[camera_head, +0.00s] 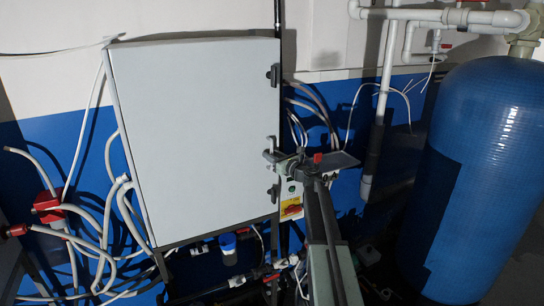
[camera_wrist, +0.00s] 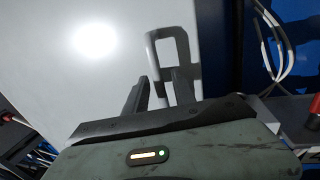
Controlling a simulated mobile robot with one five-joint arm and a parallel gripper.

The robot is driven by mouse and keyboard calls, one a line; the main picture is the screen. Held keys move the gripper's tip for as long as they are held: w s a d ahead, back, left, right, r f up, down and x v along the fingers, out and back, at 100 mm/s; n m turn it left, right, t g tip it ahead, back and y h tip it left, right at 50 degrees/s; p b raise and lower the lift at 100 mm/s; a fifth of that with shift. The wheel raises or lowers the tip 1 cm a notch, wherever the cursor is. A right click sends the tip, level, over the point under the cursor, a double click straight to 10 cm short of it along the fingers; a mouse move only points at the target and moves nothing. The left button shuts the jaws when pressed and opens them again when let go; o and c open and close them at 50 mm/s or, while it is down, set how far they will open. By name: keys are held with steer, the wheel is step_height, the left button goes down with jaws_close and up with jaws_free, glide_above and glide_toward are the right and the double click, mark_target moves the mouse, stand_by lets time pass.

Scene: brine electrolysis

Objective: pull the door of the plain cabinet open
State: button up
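The plain cabinet is a tall grey-white box, and its flat door (camera_head: 195,130) fills the left middle of the head view. The door looks shut. Two dark fittings, an upper one (camera_head: 273,75) and a lower one (camera_head: 273,193), sit on its right edge. My gripper (camera_head: 268,149) is in front of the door's right edge, between these fittings, with its fingers apart. In the wrist view my gripper (camera_wrist: 160,80) faces the bright door (camera_wrist: 60,70). A grey loop-shaped outline (camera_wrist: 184,45) shows beyond the fingers; I cannot tell if it is a handle or a shadow. Contact is unclear.
A big blue tank (camera_head: 475,170) stands at the right. White pipes (camera_head: 384,75) run down the wall. A red and yellow switch (camera_head: 291,208) is right of the cabinet, near my arm. Several loose hoses (camera_head: 85,215) hang at the left.

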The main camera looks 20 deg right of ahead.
jaws_close()
stand_by(1.2)
